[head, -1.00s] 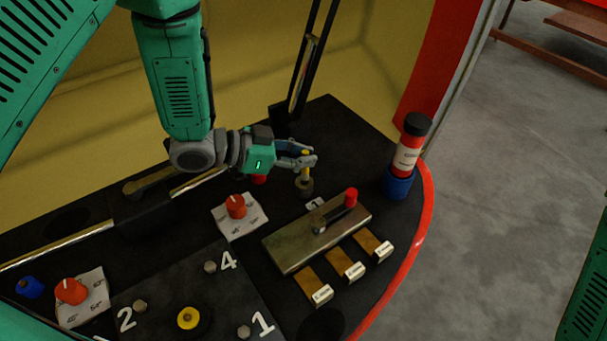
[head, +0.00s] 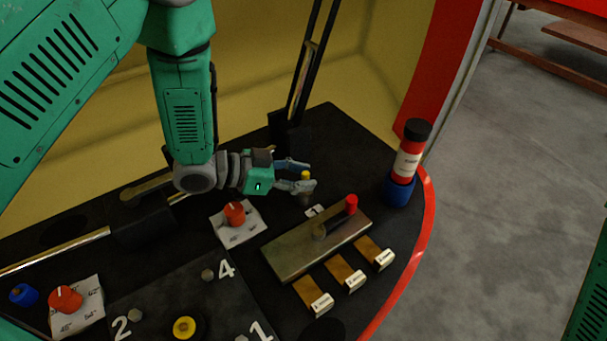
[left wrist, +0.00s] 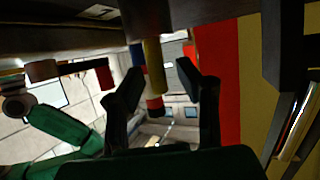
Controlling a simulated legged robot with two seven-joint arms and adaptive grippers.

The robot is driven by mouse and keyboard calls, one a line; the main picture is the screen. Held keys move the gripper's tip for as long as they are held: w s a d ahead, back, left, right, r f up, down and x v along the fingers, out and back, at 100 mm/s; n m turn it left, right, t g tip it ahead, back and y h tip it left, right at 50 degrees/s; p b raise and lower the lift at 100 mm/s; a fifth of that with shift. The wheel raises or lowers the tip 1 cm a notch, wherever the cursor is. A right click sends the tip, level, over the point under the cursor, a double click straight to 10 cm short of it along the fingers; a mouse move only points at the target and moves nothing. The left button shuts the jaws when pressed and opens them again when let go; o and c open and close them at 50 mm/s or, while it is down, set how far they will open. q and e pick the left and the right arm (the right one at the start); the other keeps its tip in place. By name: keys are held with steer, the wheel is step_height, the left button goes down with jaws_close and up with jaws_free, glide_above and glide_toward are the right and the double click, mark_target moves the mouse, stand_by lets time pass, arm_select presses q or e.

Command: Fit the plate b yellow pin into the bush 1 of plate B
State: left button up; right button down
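A yellow pin (head: 305,174) stands near the back of the dark console, right of my left gripper's palm. My left gripper (head: 299,179) has its two fingers spread on either side of the pin. In the left wrist view the yellow pin (left wrist: 153,66) is between the open fingertips (left wrist: 160,78), with gaps on both sides. A dark grey bush (head: 305,198) shows under the pin, partly hidden by the near finger; I cannot tell how deep the pin sits. A plate (head: 165,285) numbered 1, 2 and 4 lies at lower left. My right gripper is not in view.
A metal block with a red-knobbed lever (head: 351,204) stands just in front of the pin. A red bottle (head: 408,163) in a blue holder (head: 398,190) is at right. Red dials (head: 234,212) are left.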

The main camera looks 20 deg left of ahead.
arm_select(q)
steer(key=p+v, duration=0.2)
steer(key=v, duration=0.9)
steer(key=shift+s+a+r, duration=0.15)
steer(key=shift+a, duration=0.2)
steer(key=shift+s, duration=0.1)
